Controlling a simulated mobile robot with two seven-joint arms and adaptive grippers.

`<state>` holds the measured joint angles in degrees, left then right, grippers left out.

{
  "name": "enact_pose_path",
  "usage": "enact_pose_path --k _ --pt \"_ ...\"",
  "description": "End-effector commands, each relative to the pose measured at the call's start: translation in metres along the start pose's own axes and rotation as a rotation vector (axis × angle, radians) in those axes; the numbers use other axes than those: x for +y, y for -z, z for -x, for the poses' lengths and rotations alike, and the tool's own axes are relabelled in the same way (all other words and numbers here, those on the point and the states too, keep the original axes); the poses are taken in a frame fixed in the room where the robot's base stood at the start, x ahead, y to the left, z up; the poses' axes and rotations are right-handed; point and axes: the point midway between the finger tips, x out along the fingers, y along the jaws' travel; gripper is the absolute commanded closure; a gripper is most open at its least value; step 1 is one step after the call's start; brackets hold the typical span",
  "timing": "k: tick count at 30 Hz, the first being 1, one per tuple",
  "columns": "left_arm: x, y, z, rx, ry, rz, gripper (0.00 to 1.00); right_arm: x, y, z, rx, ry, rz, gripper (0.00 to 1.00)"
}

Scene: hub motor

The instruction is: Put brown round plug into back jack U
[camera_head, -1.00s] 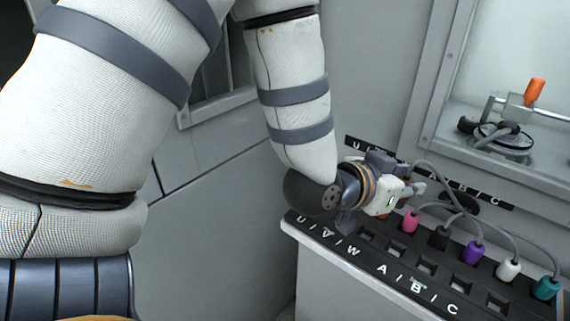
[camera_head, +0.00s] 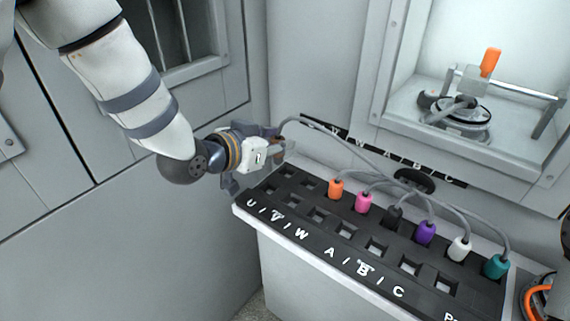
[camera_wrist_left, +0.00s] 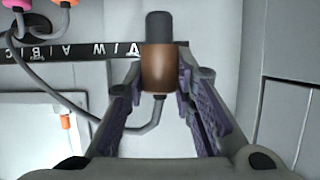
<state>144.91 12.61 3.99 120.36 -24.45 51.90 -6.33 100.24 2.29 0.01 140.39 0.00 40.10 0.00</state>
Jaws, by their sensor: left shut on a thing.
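My left gripper (camera_head: 272,160) is at the left end of the dark jack panel (camera_head: 325,250). The wrist view shows its jaws (camera_wrist_left: 160,85) shut on the brown round plug (camera_wrist_left: 160,68), whose dark end points away from the palm. A grey cable (camera_wrist_left: 135,128) runs from the plug. In the head view the plug is hidden by the gripper, and its cable (camera_head: 330,132) arcs back to the wall. Empty holes (camera_head: 289,171) show in the panel just right of the gripper. I cannot tell which is back jack U; whether the plug touches the panel is unclear.
Orange (camera_head: 336,188), pink (camera_head: 363,202), black, purple, white and teal (camera_head: 497,266) plugs stand in the panel with grey cables. A lettered back strip (camera_head: 385,150) lies behind. A window recess with a motor (camera_head: 455,112) is at the upper right. The left wall stands close by.

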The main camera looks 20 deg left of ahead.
Motion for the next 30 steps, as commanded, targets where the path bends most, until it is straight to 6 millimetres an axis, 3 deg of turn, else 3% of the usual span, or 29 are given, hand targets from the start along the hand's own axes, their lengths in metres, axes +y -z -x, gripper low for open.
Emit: enact_pose_path --k 1,3,7,13,18,29,30 --pt "-0.005 -0.012 -0.022 -0.013 -0.001 0.002 1.0 0.0 -0.007 -0.011 -0.034 -0.001 0.0 0.6" --pt "-0.008 -0.026 -0.041 -0.017 -0.003 0.004 1.0 0.001 -0.012 -0.019 -0.057 -0.002 0.0 0.6" --pt "-0.014 -0.035 -0.064 -0.009 -0.001 0.002 1.0 0.001 -0.017 -0.027 -0.08 -0.004 0.0 0.6" --pt "-0.018 -0.042 -0.083 -0.004 0.0 0.0 1.0 0.001 -0.021 -0.034 -0.097 -0.005 0.001 0.6" --pt "-0.018 -0.068 -0.093 -0.003 0.0 0.001 1.0 0.002 -0.025 -0.04 -0.113 -0.006 0.001 0.6" --pt "-0.018 -0.07 -0.094 0.001 0.001 0.0 1.0 0.002 -0.025 -0.04 -0.113 -0.006 0.002 0.6" --pt "-0.018 -0.069 -0.094 0.001 0.001 0.0 0.67 0.002 -0.024 -0.04 -0.112 -0.006 0.002 0.6"
